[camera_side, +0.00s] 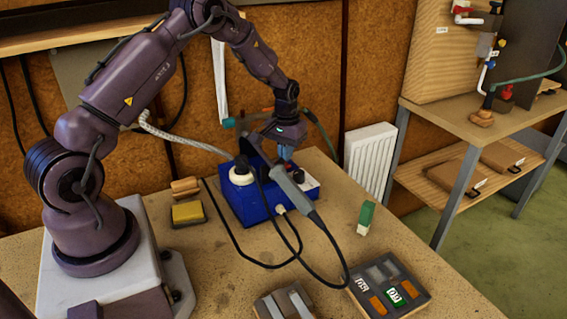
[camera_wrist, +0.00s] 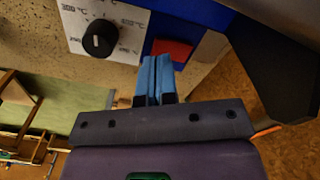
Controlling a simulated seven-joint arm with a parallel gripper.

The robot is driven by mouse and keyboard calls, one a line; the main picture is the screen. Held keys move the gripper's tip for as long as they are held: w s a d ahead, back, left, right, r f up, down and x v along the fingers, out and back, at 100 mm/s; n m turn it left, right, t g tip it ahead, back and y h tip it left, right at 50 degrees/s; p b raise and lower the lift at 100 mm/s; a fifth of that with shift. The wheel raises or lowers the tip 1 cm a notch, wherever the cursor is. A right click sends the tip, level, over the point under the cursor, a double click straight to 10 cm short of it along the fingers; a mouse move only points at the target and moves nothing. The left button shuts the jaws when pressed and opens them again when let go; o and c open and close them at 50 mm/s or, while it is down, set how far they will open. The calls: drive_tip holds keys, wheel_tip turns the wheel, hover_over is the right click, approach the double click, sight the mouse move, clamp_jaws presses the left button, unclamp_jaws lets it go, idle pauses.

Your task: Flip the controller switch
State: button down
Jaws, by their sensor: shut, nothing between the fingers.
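The blue controller box (camera_side: 240,207) stands on the bench in the side view, with a white scale plate and dial on its right part. In the wrist view the black dial knob (camera_wrist: 100,38) sits on the white temperature plate. The red switch (camera_wrist: 172,50) is beside the plate on the blue face. My gripper (camera_wrist: 152,72) has its blue fingers together and empty, with the tips close to the red switch, just below it in the picture. Contact cannot be told. In the side view my gripper (camera_side: 285,152) is over the controller, and the switch is hard to make out there.
A grey-handled iron (camera_side: 290,184) with a black cable is in front of the controller. The bench right of the controller is mostly clear.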

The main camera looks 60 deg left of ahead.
sight(286, 165)
drive_tip(key=shift+f, duration=1.15)
idle(0.4)
drive_tip(key=shift+r, duration=3.5)
drive_tip(key=s, duration=0.1)
drive_tip(key=s+d, duration=0.1)
drive_tip(key=s, duration=0.1)
drive_tip(key=shift+d+f+g, duration=0.15)
drive_tip(key=shift+d+g, duration=0.1)
drive_tip(key=shift+g, duration=0.15)
drive_tip(key=s+d+r+m+t, duration=0.3)
drive_tip(key=s+d+r, duration=0.6)
drive_tip(key=s+r, duration=0.1)
drive_tip(key=s+d+r+m+t, duration=0.3)
drive_tip(key=s+d+r, duration=0.6)
drive_tip(key=s+r, duration=0.2)
wheel_tip(286, 165, up, 2)
drive_tip(key=shift+r, duration=0.1)
drive_tip(key=shift+d, duration=0.1)
